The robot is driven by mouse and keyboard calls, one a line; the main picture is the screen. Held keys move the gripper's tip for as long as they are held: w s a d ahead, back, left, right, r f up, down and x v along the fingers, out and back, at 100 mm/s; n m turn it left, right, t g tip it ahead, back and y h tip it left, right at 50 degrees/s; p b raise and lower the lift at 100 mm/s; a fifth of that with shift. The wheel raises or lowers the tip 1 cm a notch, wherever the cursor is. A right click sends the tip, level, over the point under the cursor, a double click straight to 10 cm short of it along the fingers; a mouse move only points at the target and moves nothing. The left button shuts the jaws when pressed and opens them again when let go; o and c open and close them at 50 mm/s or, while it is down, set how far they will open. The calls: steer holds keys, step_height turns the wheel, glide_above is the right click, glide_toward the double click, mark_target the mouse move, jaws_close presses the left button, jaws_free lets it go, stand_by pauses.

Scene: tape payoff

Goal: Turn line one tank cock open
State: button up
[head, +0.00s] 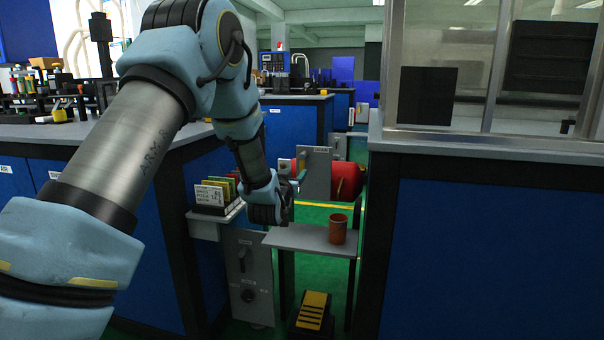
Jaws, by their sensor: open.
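A red tank (350,180) lies on its side beyond the small grey table, in the gap between the benches. A grey upright plate (316,174) with a small label at its top stands in front of it. A small brownish, lever-like part (340,189) shows against the red tank; I cannot tell whether it is the line one tank cock. My gripper (298,178) is at the end of my arm, just left of the plate. It is open, but its fingers are small and partly hidden by my wrist. Contact with anything is not clear.
A reddish-brown cup (338,229) stands on the small grey table (290,238). A grey panel (262,245) with dark knobs is below left, beside a rack of cards (215,195). A black-and-yellow pedal (313,312) lies on the floor. Blue benches (480,260) flank the gap.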

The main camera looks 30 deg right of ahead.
mark_target(302, 164)
steer(key=x, duration=1)
steer(key=shift+w, duration=0.1)
jaws_close()
stand_by(1.2)
